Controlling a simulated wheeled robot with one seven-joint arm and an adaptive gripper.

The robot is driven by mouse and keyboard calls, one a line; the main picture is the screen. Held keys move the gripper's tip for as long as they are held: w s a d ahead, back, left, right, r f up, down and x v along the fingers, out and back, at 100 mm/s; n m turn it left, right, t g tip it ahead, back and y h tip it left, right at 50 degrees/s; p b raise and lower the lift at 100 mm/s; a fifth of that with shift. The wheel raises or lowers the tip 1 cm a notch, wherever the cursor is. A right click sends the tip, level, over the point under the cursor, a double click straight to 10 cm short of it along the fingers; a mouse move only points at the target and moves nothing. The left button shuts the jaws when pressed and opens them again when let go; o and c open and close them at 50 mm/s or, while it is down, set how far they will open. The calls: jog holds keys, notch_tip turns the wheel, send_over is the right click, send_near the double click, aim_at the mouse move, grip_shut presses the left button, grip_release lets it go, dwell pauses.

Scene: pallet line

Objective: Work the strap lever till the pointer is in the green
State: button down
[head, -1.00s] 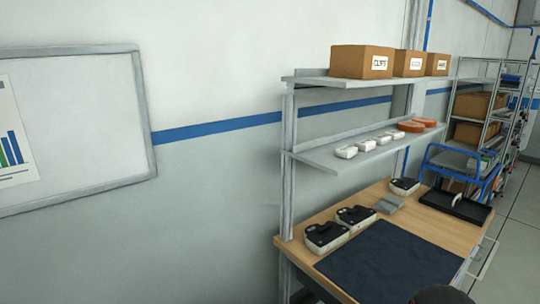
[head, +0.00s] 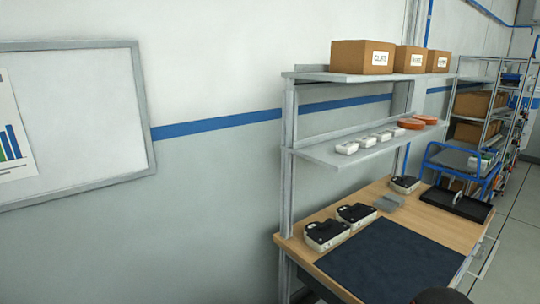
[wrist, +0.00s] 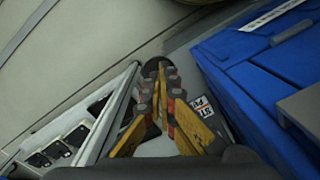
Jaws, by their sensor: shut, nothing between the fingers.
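My gripper (wrist: 161,82) shows in the wrist view, with yellow and grey fingers closed together and nothing between them. Its tips lie over a dark rounded thing that I cannot make out. I cannot make out a strap lever, a pointer or a green zone in either view. A large blue object (wrist: 250,85) fills the right of the wrist view, apart from the fingers. A small white and orange label (wrist: 203,106) with dark letters is between it and my gripper. The head view does not show my gripper's fingers.
In the head view a wooden workbench (head: 408,205) carries a dark mat (head: 395,262), black-and-white devices (head: 325,236) and a black tray (head: 457,205). Shelves above hold cardboard boxes (head: 362,57). A blue cart (head: 450,158) stands beyond. Open floor (head: 508,225) shows at right.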

jog(key=shift+s+d+f+b, duration=0.1)
jog(key=shift+f+b, duration=0.1)
jog(key=shift+f, duration=0.2)
jog(key=shift+s+f+b, duration=0.1)
jog(key=shift+f+b, duration=0.05)
jog(key=shift+f, duration=0.2)
jog(key=shift+f+b, duration=0.5)
jog(key=shift+f, duration=0.25)
jog(key=shift+s+d+f+b, duration=0.1)
jog(key=shift+f+b, duration=0.45)
jog(key=shift+f, duration=0.2)
jog(key=r+p, duration=0.4)
jog(key=r, duration=0.1)
jog(key=w+r+p, duration=0.1)
jog(key=r+p, duration=0.1)
jog(key=r, duration=0.1)
jog(key=shift+a+r, duration=0.15)
jog(key=shift+a, duration=0.2)
